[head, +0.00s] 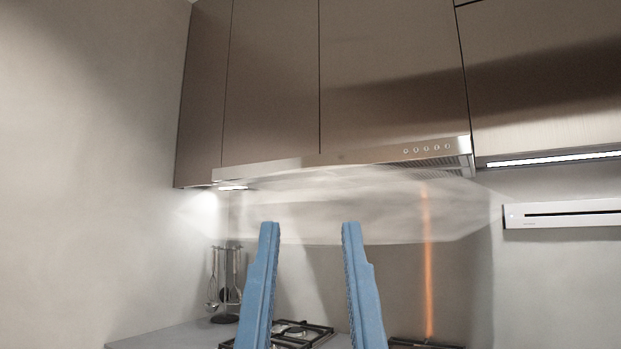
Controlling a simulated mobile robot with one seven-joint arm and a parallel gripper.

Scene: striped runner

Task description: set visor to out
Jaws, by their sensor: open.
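The range hood's slim metal visor (300,163) runs along the bottom of the brown cabinets. Its front strip has a row of small round buttons (426,149) near the right end. The strip looks about level with the cabinet fronts; how far it is pulled out is hard to tell. My gripper (310,228) shows as two blue fingers pointing up, wide apart, with nothing between them. In the picture the fingertips are below the visor strip and apart from it.
Brown cabinets (270,80) fill the top. A pale see-through haze or pane (350,205) lies under the hood. Below are a gas hob (295,331) and hanging utensils (226,280). An orange streak (427,260) stands at right. A white wall unit (560,221) is far right.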

